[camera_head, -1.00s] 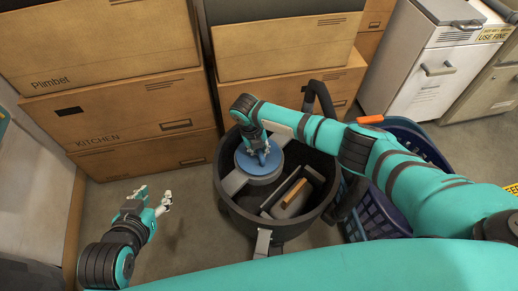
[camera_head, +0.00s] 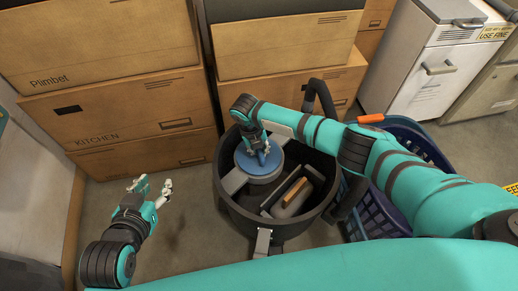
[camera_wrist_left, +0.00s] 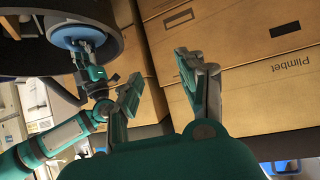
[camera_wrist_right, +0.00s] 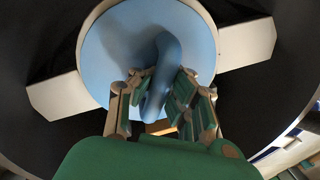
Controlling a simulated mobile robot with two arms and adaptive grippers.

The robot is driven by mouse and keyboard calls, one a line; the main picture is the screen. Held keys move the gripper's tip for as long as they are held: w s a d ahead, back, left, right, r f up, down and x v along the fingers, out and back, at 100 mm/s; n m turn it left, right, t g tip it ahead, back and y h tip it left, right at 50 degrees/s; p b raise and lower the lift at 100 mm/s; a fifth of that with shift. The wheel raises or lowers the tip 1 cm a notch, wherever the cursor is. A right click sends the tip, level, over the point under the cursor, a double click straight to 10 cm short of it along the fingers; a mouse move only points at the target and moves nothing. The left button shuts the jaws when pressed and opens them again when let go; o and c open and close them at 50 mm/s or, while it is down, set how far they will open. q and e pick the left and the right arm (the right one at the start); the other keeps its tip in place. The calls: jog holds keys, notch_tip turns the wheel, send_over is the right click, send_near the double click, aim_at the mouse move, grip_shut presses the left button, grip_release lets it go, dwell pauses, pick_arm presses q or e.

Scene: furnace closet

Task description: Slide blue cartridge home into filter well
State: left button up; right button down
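The blue cartridge (camera_head: 246,165) is a round disc with a raised handle on top. It sits inside the rim of a large dark round tub, at its far left, between two pale bracket arms. I take this place as the filter well (camera_head: 233,182); how deep the disc sits cannot be told. My right gripper (camera_head: 262,152) is shut on the handle from above. In the right wrist view its fingers (camera_wrist_right: 160,95) press on both sides of the blue handle (camera_wrist_right: 166,58). My left gripper (camera_head: 152,188) is open and empty, left of the tub.
A grey piece with a brown grip (camera_head: 294,192) lies in the tub's right part. A blue basket (camera_head: 380,215) stands right of the tub. Cardboard boxes (camera_head: 140,150) are stacked behind. A white cabinet (camera_head: 425,65) stands at back right. Floor is clear around my left gripper.

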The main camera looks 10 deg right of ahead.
pick_arm(q)
jog(key=shift+w+d+r+t, duration=0.15)
jog(key=shift+w+r+t, duration=0.25)
jog(key=shift+r, duration=0.1)
pick_arm(e)
jog(key=c, duration=2)
grip_release()
jog(key=shift+f, duration=0.15)
jog(key=o, duration=0.6)
jog(key=shift+o, duration=0.2)
jog(key=shift+s, duration=0.1)
